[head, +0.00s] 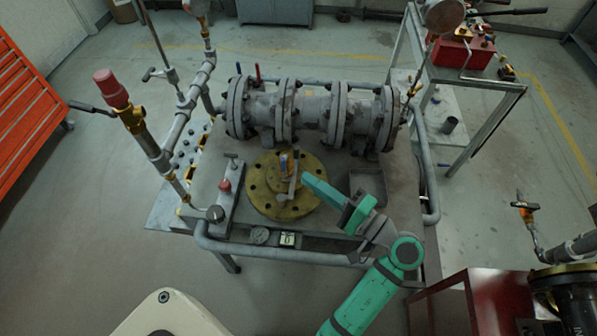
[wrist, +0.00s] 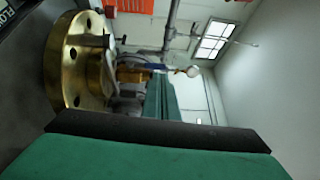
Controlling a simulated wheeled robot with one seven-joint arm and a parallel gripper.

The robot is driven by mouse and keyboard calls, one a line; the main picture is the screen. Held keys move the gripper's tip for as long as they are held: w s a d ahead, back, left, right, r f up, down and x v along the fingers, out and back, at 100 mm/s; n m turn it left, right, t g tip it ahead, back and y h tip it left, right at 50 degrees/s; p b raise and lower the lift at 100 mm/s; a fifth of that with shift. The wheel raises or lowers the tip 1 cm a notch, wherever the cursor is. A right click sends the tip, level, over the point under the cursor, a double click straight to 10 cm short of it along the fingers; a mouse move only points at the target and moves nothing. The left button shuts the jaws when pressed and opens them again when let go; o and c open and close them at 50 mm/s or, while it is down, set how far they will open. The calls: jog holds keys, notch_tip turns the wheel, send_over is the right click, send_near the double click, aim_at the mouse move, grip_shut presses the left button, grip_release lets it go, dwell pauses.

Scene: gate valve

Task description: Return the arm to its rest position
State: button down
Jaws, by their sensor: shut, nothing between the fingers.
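My green arm reaches up from the bottom of the head view over the workbench. My gripper (head: 309,180) points left, its fingers together and empty, with the tips close to the right side of the brass flange (head: 268,205). A small valve with a grey lever and a blue and orange part (head: 288,166) stands on the flange. In the wrist view my green fingers (wrist: 164,92) show in the middle, and the brass flange (wrist: 63,75) is on the left, turned on its side. Whether the fingertips touch the valve lever is unclear.
A large grey flanged pipe (head: 312,115) lies across the back of the bench. A red-capped pipe valve (head: 112,90) rises at left. A metal table (head: 500,88) with a red box (head: 465,52) stands back right. A red cabinet (head: 465,300) is at lower right.

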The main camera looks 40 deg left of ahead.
jog(key=d, duration=0.8)
jog(key=shift+d, duration=0.15)
jog(key=shift+s, duration=0.1)
jog(key=s+d+r+m+t, duration=0.1)
jog(key=s+r+m+t, duration=0.15)
jog(key=m+t, duration=0.55)
jog(key=s+d+r+m+t+y, duration=0.1)
jog(key=s+m+t, duration=0.2)
jog(key=m, duration=0.9)
jog(key=s+d+r+m+t, duration=0.1)
jog(key=s+m+t, duration=0.2)
jog(key=m+t, duration=0.5)
jog(key=s+d+f+n+g+h, duration=0.2)
jog(key=s+d+f+n+h, duration=0.3)
jog(key=n, duration=0.9)
jog(key=s+d+f+n+g+h, duration=0.2)
jog(key=s+d+f+n+h, duration=0.4)
jog(key=f+n+h, duration=0.5)
jog(key=s+n+h, duration=0.2)
jog(key=n+h, duration=0.1)
jog(key=shift+f+h, duration=0.25)
jog(key=shift+h, duration=0.15)
